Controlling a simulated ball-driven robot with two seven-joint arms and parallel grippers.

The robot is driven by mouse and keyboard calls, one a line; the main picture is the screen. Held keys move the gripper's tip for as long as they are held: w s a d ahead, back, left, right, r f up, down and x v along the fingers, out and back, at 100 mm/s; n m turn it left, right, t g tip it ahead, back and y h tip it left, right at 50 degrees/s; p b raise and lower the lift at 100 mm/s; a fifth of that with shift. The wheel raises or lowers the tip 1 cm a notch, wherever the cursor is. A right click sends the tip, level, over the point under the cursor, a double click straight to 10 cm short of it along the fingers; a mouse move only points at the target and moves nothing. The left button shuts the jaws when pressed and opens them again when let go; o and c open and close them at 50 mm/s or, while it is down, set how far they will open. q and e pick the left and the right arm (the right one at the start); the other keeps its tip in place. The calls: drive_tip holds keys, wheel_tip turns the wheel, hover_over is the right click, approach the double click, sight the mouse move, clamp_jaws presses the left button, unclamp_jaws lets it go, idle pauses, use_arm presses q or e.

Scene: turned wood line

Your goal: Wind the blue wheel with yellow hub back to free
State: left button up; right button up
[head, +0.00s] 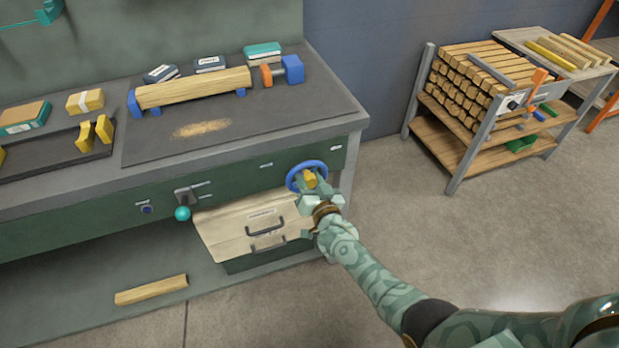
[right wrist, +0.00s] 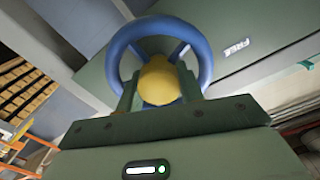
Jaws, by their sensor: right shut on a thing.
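The blue wheel (head: 292,178) with its yellow hub (head: 310,179) is on the green front of the workbench, near its right end. My right gripper (head: 311,184) is at the wheel, its fingers on both sides of the yellow hub. In the right wrist view the blue wheel rim (right wrist: 117,52) arcs above the fingers, and the gripper (right wrist: 158,88) is shut on the yellow hub (right wrist: 160,78). A label reading FREE (right wrist: 237,47) is on the panel beside the wheel. My left gripper is not in view.
A teal-knobbed lever (head: 183,212) sits left of the wheel. A pale drawer front (head: 230,228) with dark handles is below. A wood beam (head: 195,91) lies between blue blocks on the bench top. A rack of wooden bars (head: 468,85) stands right; the floor between is clear.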

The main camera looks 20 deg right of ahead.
drive_tip(key=n, duration=0.3)
drive_tip(key=shift+s+a+f+n, duration=0.1)
drive_tip(key=shift+a+f+n, duration=0.05)
drive_tip(key=shift+n, duration=1.85)
drive_tip(key=o, duration=0.7)
